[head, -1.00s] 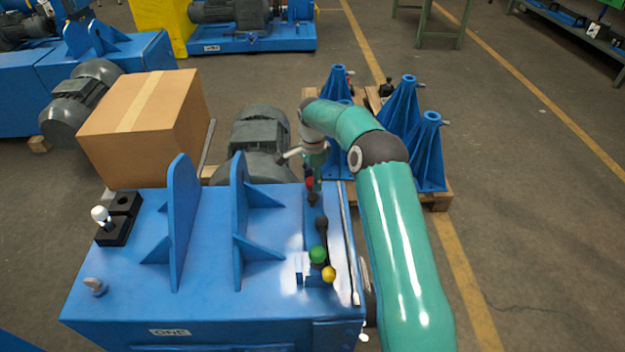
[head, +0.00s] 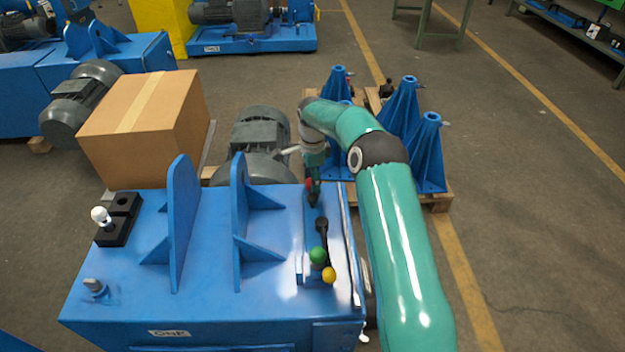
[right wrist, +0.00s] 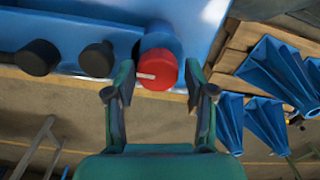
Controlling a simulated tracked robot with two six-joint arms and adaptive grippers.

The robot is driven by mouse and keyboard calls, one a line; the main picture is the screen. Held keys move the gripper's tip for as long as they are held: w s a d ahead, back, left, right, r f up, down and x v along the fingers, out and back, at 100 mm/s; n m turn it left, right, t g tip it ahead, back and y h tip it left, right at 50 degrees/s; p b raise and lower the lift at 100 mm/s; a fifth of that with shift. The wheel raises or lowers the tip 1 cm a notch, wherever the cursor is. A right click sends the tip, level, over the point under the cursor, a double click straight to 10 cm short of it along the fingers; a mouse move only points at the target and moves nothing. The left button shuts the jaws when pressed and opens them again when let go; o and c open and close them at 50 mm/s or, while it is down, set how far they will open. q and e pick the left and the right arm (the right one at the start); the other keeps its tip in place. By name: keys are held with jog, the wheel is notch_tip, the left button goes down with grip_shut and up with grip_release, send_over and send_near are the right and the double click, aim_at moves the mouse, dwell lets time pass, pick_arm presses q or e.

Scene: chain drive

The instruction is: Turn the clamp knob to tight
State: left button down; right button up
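The red clamp knob (right wrist: 157,70) has a white pointer line that points left in the right wrist view. It sits at the far right end of the blue machine top, and a bit of the red knob (head: 309,184) shows in the head view beside my gripper. My right gripper (right wrist: 158,94) is open, with one finger on each side of the knob's near face. The fingertips look apart from the knob, though the depth is hard to judge. In the head view my right gripper (head: 314,192) hides most of the knob. My left gripper is in neither view.
Two black knobs (right wrist: 96,59) (right wrist: 38,57) stand in a row beside the red one. A grey motor (head: 262,135) and blue stands (head: 402,115) lie beyond.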

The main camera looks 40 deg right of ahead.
notch_tip(320, 180, up, 12)
dwell(0.8)
jog(key=shift+f, duration=0.1)
